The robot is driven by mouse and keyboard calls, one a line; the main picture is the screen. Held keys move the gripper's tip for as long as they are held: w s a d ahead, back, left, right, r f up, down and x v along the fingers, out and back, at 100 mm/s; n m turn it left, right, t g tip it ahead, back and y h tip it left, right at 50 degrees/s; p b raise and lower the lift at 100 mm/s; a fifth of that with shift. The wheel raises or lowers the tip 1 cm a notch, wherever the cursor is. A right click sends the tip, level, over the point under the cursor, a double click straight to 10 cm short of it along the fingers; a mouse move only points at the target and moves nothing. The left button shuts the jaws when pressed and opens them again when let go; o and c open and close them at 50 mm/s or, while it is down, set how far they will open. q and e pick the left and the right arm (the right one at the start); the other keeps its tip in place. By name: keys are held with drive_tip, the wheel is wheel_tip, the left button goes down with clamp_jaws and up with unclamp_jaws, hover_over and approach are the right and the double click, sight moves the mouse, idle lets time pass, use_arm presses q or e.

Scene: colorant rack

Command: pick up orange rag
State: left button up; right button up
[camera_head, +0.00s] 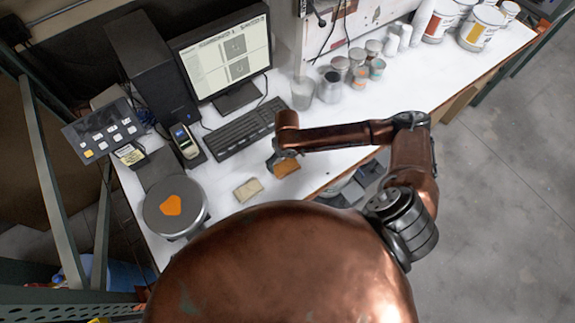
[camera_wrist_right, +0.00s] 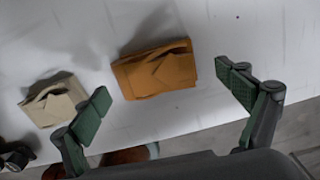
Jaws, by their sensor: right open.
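The orange rag (camera_wrist_right: 155,72) lies folded on the white table in the right wrist view. My right gripper (camera_wrist_right: 163,88) is open above it, one finger to each side in the picture. The rag is a little nearer the left finger, and I see no finger touching it. In the head view the orange rag (camera_head: 287,168) shows just below the end of my right arm, which hides most of the gripper. My left gripper is not in view.
A beige rag (camera_head: 248,190) lies left of the orange one; it also shows in the right wrist view (camera_wrist_right: 52,100). A round scale (camera_head: 160,221), keyboard (camera_head: 242,129) and monitor (camera_head: 222,55) stand around. Cups and jars (camera_head: 330,88) stand at the back. The table's front edge is close.

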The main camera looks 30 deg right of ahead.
drive_tip(key=shift+f, duration=1.4)
drive_tip(key=shift+c, duration=0.2)
drive_tip(key=c, duration=1.1)
